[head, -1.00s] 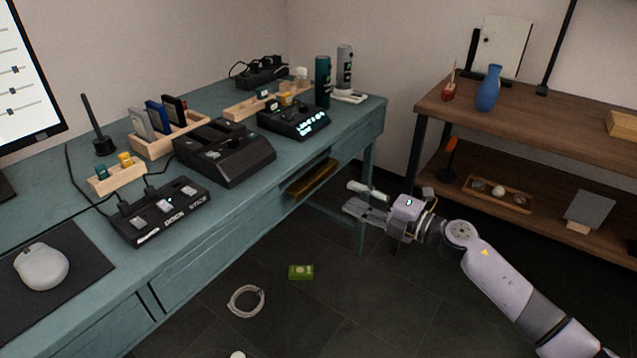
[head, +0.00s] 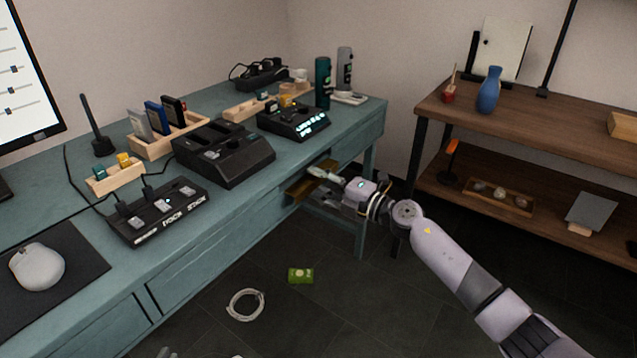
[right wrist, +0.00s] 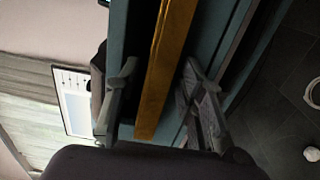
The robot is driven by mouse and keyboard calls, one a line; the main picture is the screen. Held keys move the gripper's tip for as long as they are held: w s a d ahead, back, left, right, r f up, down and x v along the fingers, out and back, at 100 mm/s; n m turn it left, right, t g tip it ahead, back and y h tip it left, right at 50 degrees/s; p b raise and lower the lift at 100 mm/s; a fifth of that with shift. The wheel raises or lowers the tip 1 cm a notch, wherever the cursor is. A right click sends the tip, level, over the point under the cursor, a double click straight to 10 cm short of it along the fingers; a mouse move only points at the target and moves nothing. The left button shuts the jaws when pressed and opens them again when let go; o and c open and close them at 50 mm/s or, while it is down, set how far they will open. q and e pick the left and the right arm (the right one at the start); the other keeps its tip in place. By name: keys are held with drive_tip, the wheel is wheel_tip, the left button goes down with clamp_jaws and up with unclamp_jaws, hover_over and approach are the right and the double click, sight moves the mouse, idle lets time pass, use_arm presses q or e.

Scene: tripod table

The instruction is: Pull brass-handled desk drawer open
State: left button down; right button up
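The brass handle (head: 300,188) is a long bar on the front of the teal desk (head: 215,225), under the far right part of its top. My right gripper (head: 319,185) is at the handle, its fingers reaching in from the right. In the right wrist view the handle (right wrist: 166,65) runs between the two spread fingers of the gripper (right wrist: 160,68), with a gap on each side. The drawer looks flush with the desk front; the arm partly hides the handle's right end. A small grey shape (head: 166,353) at the bottom edge may be my left gripper's tips.
A coiled cable (head: 245,304) and a green box (head: 300,275) lie on the dark floor before the desk. A wooden shelf (head: 540,130) stands at the right. The desktop holds black devices (head: 225,152) and wooden holders. Floor between desk and shelf is clear.

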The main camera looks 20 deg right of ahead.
drive_tip(key=c, duration=0.8)
drive_tip(key=shift+s+f, duration=0.1)
clamp_jaws()
